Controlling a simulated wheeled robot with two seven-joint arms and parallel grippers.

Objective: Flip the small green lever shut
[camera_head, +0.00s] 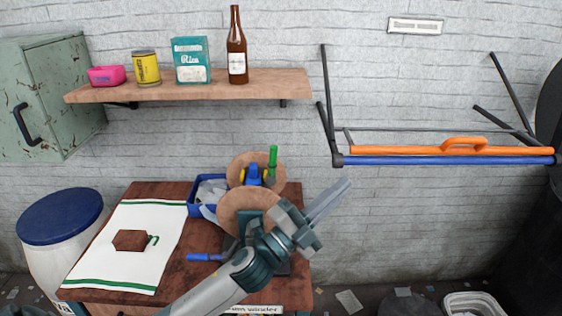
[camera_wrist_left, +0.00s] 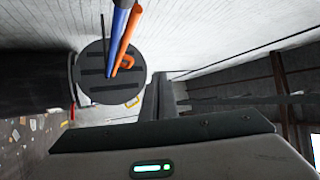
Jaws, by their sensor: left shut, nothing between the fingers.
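An upright green lever (camera_head: 273,157) stands at the back of a device with two round wooden discs (camera_head: 247,207), on the brown table. A blue part (camera_head: 253,174) with yellow ends sits beside the lever, between the discs. A smaller green hook-shaped piece (camera_head: 153,240) sticks out of a brown hexagonal block (camera_head: 130,240) on the white cloth. My left gripper (camera_head: 335,195) is shut and empty, in the air right of the discs and apart from both green pieces. My left arm hides part of the device's front. The right gripper is not in view.
A wooden shelf (camera_head: 200,86) with several goods hangs above. A wall rack with an orange-handled bar (camera_head: 465,151) is at right; it also shows in the wrist view (camera_wrist_left: 128,40).

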